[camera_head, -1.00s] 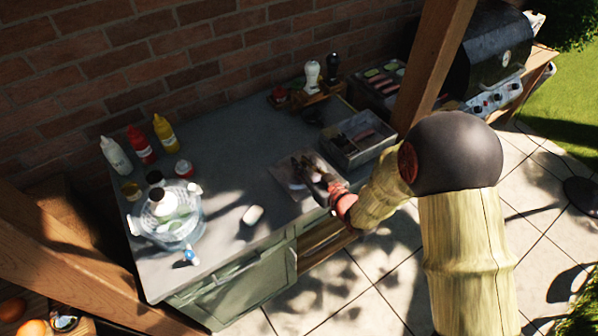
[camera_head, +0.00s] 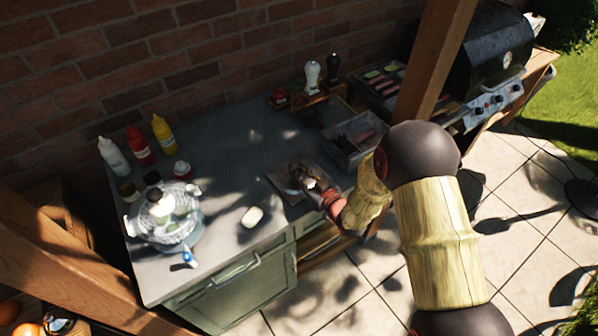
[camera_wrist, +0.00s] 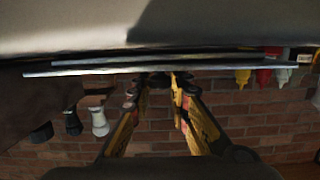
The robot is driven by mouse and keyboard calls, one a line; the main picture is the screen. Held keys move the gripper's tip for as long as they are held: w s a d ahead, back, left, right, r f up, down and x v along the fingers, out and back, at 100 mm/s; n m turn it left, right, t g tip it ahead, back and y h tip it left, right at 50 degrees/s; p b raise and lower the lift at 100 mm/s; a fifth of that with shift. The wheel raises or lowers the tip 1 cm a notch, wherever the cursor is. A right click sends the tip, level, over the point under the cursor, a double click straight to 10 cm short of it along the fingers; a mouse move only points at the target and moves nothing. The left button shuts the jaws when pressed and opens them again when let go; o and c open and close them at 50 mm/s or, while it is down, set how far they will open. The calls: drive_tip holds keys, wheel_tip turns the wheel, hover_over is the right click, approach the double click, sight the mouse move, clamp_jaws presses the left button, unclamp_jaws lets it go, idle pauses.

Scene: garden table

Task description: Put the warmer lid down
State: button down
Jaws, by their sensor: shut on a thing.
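The open metal warmer (camera_head: 345,157) stands behind and right of the lid, with food inside.
A small pale object (camera_head: 252,217) lies left of the lid. Shakers (camera_head: 312,75) stand behind. A wooden post (camera_head: 430,70) rises right of the warmer. Bare counter (camera_head: 225,180) lies left of the lid.

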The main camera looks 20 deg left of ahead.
sight(313, 186)
drive_tip(key=shift+f, duration=0.15)
drive_tip(key=c, duration=2.1)
unclamp_jaws()
drive_tip(key=shift+f, duration=0.1)
drive_tip(key=shift+c, duration=0.2)
drive_tip(key=o, duration=0.4)
drive_tip(key=shift+o, duration=0.4)
drive_tip(key=p+v, duration=0.1)
drive_tip(key=v, duration=0.6)
drive_tip(key=shift+s+d, duration=0.25)
drive_tip(key=shift+d, duration=0.1)
